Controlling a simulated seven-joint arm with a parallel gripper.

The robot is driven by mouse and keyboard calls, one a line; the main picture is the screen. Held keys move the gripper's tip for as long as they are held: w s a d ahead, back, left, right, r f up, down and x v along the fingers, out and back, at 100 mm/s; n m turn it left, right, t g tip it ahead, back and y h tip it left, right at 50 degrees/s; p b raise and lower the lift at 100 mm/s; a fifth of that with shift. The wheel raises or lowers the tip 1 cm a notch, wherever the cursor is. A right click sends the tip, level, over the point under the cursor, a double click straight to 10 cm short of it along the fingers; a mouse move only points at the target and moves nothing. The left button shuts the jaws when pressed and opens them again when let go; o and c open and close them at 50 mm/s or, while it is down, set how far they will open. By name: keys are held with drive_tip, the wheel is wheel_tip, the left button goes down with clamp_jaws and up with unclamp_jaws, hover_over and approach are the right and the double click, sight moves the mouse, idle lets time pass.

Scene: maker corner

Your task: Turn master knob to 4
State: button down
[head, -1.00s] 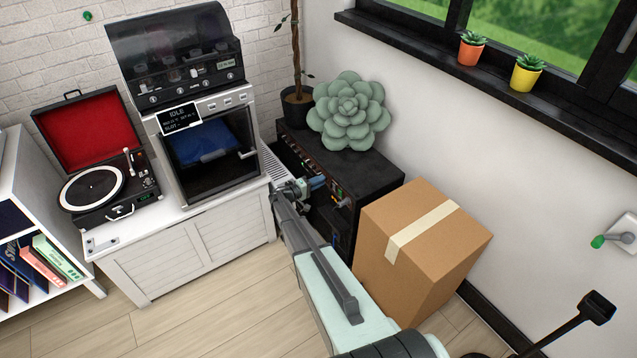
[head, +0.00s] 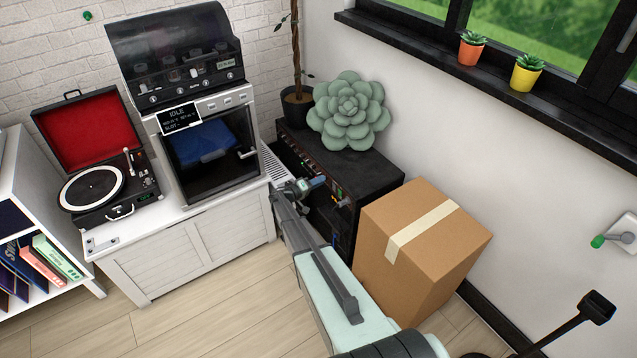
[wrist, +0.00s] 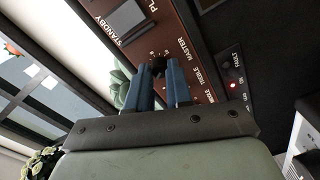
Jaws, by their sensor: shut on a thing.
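The master knob (wrist: 159,67) is a small dark knob on a brown amplifier panel, beside the printed word MASTER in the wrist view. My gripper (wrist: 160,76) has its two blue fingers closed around this knob, one on each side. Small scale digits show around the knob, but its pointer and exact setting cannot be read. In the head view my gripper (head: 318,182) reaches the front of the black amplifier (head: 375,178), and the knob is hidden there.
A cardboard box (head: 420,245) stands right beside the amplifier, close to my arm. A succulent cushion (head: 350,115) sits on the amplifier. A white cabinet (head: 190,250) with a glass-fronted machine (head: 210,150) and a record player (head: 100,190) is at left.

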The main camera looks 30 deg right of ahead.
drive_tip(key=c, duration=1)
unclamp_jaws()
drive_tip(key=a, duration=1.4)
drive_tip(key=shift+s+r, duration=0.15)
drive_tip(key=shift+r, duration=0.05)
drive_tip(key=shift+d+n, duration=0.1)
drive_tip(key=shift+n, duration=0.2)
